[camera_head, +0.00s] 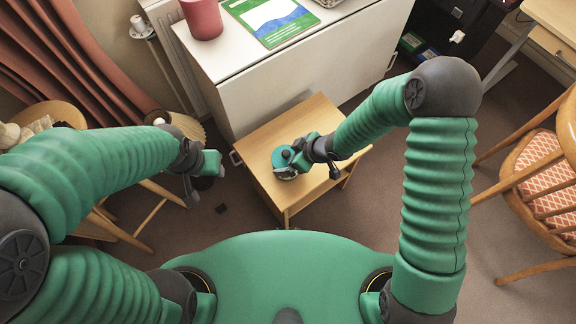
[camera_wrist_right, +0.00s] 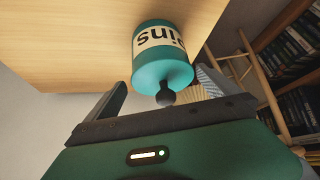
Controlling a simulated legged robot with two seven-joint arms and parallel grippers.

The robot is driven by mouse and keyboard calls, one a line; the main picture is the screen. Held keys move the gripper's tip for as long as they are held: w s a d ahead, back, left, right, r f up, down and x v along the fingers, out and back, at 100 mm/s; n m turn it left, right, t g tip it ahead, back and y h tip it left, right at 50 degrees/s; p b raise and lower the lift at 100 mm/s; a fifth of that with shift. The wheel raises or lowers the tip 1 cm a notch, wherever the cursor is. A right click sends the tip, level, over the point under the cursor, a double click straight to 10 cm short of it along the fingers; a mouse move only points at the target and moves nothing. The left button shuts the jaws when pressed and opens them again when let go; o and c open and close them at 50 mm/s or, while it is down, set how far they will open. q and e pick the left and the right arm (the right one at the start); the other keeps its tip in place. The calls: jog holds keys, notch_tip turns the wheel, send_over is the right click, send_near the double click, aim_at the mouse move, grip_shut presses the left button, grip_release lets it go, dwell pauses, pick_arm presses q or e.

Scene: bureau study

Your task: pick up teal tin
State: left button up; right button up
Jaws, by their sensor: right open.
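The teal tin (camera_head: 280,157) stands on the small wooden table (camera_head: 256,187), partly hidden by my right gripper (camera_head: 290,160). I cannot tell whether either finger touches the tin. My left gripper (camera_head: 204,178) hangs left of the table, away from the tin; its finger gap does not show clearly.
A white cabinet (camera_head: 300,67) stands behind the table, bearing a red cup (camera_head: 202,18) and a green-and-blue booklet (camera_head: 270,20). A wooden chair (camera_head: 540,175) is at the right. The tabletop around the tin is bare.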

jog(key=shift+s+a+r, duration=0.1)
jog(key=shift+a+r, duration=0.05)
jog(key=shift+a, duration=0.2)
jog(key=shift+c, duration=0.9)
jog(key=shift+a, duration=0.1)
jog(key=shift+c, duration=1.3)
jog(key=shift+d, duration=0.3)
jog(key=c, duration=1.2)
jog(key=shift+a, duration=0.15)
jog(key=shift+c, duration=0.6)
jog(key=shift+r, duration=0.1)
